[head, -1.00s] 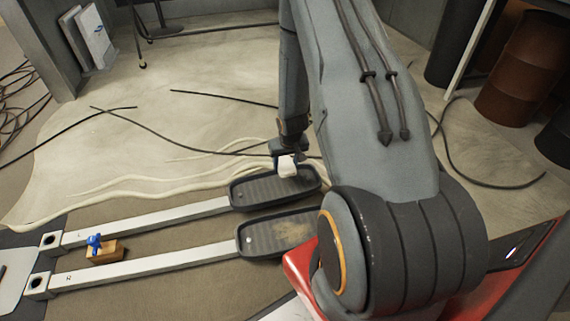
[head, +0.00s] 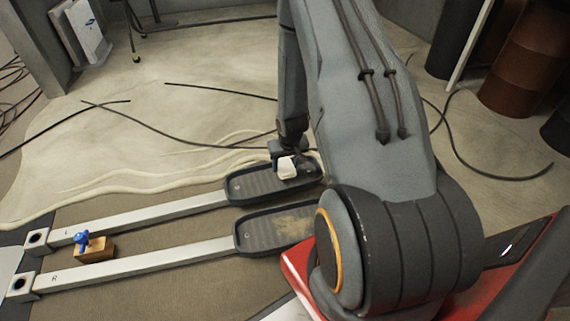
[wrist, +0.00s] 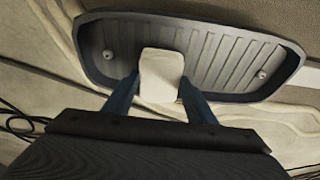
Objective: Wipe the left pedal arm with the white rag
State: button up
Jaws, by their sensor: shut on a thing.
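My gripper (wrist: 158,92) is shut on the white rag (wrist: 161,74), which also shows in the head view (head: 287,167). The rag is a small pale block between the two blue fingers. It is over the black ribbed pedal of the left pedal arm (head: 150,215), marked L. The left pedal (head: 245,185) also fills the top of the wrist view (wrist: 215,60). I cannot tell whether the rag touches the pedal. The right pedal arm (head: 150,262), marked R, lies parallel in front, with a tan dirt patch on its pedal (head: 265,232).
A wooden block with a blue knob (head: 95,250) sits between the two pedal arms. Dark cables (head: 180,140) cross the pale floor behind. A rusty barrel (head: 515,75) stands at the back right. A red machine part (head: 500,260) is at the lower right.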

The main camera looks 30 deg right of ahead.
jog(key=shift+f, duration=0.4)
jog(key=shift+c, duration=1)
jog(key=shift+s+d, duration=0.1)
jog(key=shift+s+d+r+p, duration=0.1)
jog(key=shift+s+d+p, duration=0.1)
jog(key=shift+d+p, duration=0.3)
jog(key=shift+s+d+r+p, duration=0.1)
jog(key=shift+s+d+p, duration=0.05)
jog(key=shift+d+p, duration=0.25)
jog(key=shift+s+d+f+p, duration=0.15)
jog(key=shift+d+p, duration=0.45)
jog(key=shift+d, duration=0.35)
jog(key=shift+r+p, duration=0.2)
jog(key=shift+p, duration=0.2)
jog(key=shift+w+a+r, duration=0.1)
jog(key=shift+w+a, duration=0.1)
jog(key=shift+a, duration=0.45)
jog(key=shift+w+a+f, duration=0.1)
jog(key=shift+w+a, duration=0.1)
jog(key=shift+a, duration=0.45)
jog(key=shift+w+a+r, duration=0.1)
jog(key=shift+w+a, duration=0.1)
jog(key=shift+a, duration=0.45)
jog(key=shift+r, duration=0.15)
